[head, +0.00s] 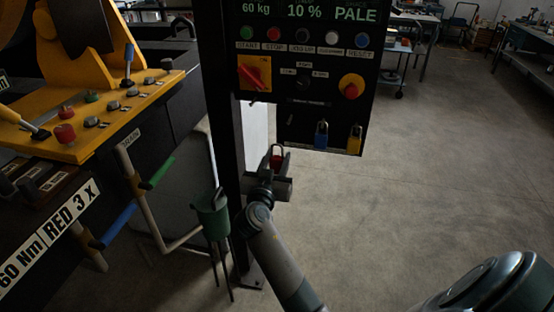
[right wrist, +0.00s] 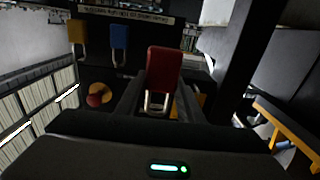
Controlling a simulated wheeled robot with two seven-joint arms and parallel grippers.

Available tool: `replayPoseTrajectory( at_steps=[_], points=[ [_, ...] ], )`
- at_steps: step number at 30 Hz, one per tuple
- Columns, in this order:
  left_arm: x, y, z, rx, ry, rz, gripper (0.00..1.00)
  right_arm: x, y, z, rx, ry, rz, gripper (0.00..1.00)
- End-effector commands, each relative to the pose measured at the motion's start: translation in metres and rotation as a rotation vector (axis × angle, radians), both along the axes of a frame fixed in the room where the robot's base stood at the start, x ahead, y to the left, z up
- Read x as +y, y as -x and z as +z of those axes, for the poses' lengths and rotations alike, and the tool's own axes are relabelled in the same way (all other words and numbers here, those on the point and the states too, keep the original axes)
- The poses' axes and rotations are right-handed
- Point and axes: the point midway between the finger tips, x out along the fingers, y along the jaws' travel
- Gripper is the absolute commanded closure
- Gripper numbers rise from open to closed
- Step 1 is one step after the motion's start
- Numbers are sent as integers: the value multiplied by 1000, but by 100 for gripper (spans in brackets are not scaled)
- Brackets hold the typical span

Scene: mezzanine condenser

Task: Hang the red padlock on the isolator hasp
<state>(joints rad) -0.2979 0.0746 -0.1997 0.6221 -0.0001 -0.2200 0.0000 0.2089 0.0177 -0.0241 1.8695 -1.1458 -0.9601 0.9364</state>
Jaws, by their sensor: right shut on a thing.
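My right gripper (head: 275,162) is shut on the red padlock (head: 277,162), below and left of the control panel's lower edge in the head view. In the right wrist view the red padlock (right wrist: 164,68) sits between the fingers, its pale shackle pointing down the picture toward the panel. The isolator (head: 254,73) is a red handle on a yellow plate at the panel's left. In the right wrist view, orange patches behind the fingers look like its plate, mostly hidden. The hasp is too small and dark to make out clearly. The padlock is apart from the isolator. My left gripper is out of view.
A blue padlock (head: 321,135) and a yellow padlock (head: 355,140) hang low on the panel (head: 305,125). A dark post (head: 222,100) runs left of it. A yellow console (head: 95,115) and a green holder (head: 212,214) stand left. The floor at right is open.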

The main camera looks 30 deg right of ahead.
Motion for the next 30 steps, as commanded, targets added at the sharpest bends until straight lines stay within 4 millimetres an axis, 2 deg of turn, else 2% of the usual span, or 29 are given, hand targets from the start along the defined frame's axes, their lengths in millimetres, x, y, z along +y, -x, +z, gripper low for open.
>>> replayPoseTrajectory(
  at_steps=[30],
  points=[
    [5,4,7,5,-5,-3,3,0,0,18,-1,1,-1,91]
  ],
)
